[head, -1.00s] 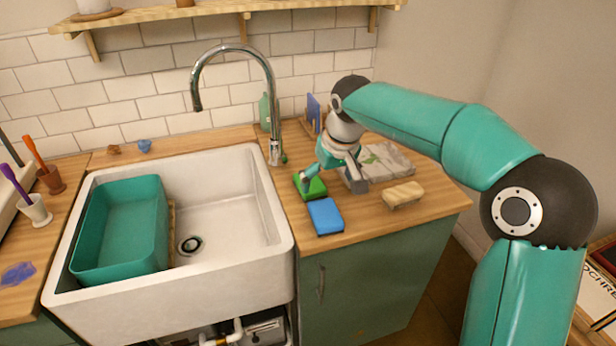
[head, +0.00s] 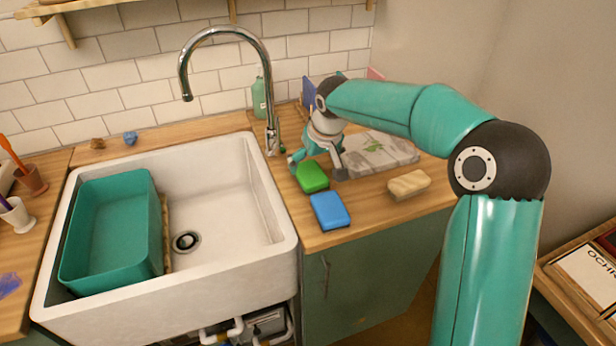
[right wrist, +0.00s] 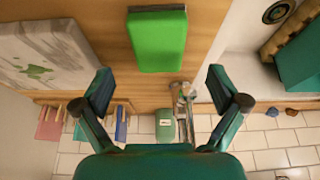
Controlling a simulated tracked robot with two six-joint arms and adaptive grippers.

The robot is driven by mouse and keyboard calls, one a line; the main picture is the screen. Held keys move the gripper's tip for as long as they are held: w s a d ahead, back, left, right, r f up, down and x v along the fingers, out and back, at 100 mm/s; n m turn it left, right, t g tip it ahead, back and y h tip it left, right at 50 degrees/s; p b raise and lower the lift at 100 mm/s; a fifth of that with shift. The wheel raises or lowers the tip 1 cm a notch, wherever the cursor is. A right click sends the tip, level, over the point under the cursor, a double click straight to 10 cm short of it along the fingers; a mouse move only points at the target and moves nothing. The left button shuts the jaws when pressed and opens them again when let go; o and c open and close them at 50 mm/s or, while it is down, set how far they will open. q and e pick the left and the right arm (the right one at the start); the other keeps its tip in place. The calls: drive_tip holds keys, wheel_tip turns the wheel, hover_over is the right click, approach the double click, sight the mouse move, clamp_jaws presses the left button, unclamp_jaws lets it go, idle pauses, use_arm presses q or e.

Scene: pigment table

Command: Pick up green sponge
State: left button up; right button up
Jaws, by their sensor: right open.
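The green sponge (head: 312,178) lies flat on the wooden counter right of the sink, just behind the blue sponge (head: 329,211). My right gripper (head: 316,167) is open and empty at the far end of the green sponge, with one finger toward each side of it. In the right wrist view the green sponge (right wrist: 158,40) lies at the top middle, beyond the two spread fingertips (right wrist: 159,91) and centred between them. No contact shows. My left gripper is in neither current view.
A pale stone slab (head: 378,153) and a tan sponge (head: 408,185) lie to the right. The tap (head: 272,135) and a green bottle (head: 259,98) stand behind on the left. The white sink (head: 215,262) holds a teal basin (head: 115,284).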

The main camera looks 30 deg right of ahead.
sight(310, 173)
drive_tip(key=p+x, duration=0.1)
drive_tip(key=x, duration=0.5)
drive_tip(key=shift+w+d, duration=0.1)
drive_tip(key=shift+d, duration=0.05)
drive_tip(key=shift+f+b, duration=0.25)
drive_tip(key=shift+b, duration=0.05)
idle(0.4)
drive_tip(key=shift+c, duration=0.2)
drive_tip(key=c, duration=0.8)
